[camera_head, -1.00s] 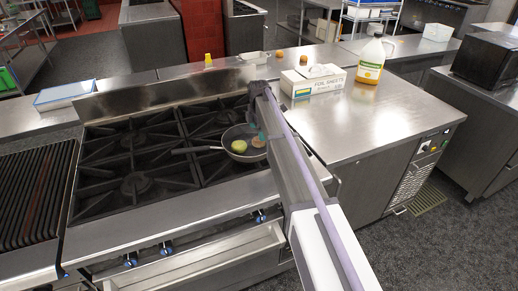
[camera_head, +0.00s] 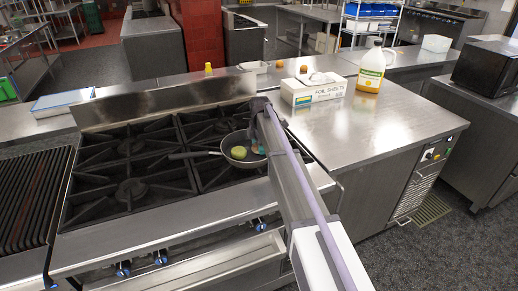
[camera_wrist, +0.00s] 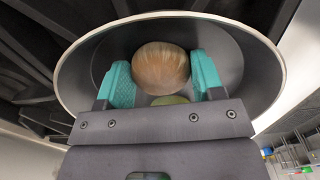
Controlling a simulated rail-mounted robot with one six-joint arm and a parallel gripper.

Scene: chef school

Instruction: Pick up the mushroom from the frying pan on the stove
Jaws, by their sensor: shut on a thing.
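The frying pan (camera_head: 227,146) sits on the right part of the stove, its handle pointing left. In the wrist view, the pan (camera_wrist: 85,62) surrounds my gripper's fingertips. The brown, rounded mushroom (camera_wrist: 160,62) is between the teal fingers of my gripper (camera_wrist: 162,85), which is shut on it. In the head view, my gripper (camera_head: 256,146) is over the pan's right side, and my arm and fingers partly hide the mushroom. A yellow-green round item (camera_head: 238,153) lies in the pan, left of the gripper. I cannot tell whether the mushroom touches the pan.
The stove's black grates (camera_head: 132,190) surround the pan. A foil sheets box (camera_head: 313,91) and a yellow-labelled jug (camera_head: 371,68) stand on the steel counter (camera_head: 360,130) to the right. A raised steel backsplash (camera_head: 160,98) runs behind the stove.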

